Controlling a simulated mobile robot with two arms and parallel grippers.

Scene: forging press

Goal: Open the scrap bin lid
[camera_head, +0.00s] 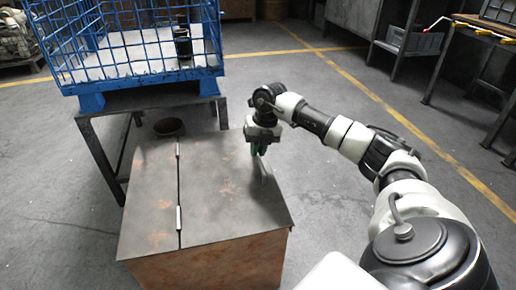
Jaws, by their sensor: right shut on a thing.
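The scrap bin (215,268) is a rusty metal box in the middle of the head view. Its dark, rust-stained lid (220,205) lies flat and closed, with two hinges along a seam left of its middle. My right gripper (259,152) points down at the lid's right edge and is shut on the lid handle (263,172), a small upright piece partly hidden by the fingers. My left gripper is not in view.
A blue wire crate (95,100) stands on a dark metal stand (100,160) behind and left of the bin. A dark round container (169,127) sits behind the bin. A workbench (480,30) is at the far right. Grey floor with yellow lines is clear to the right.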

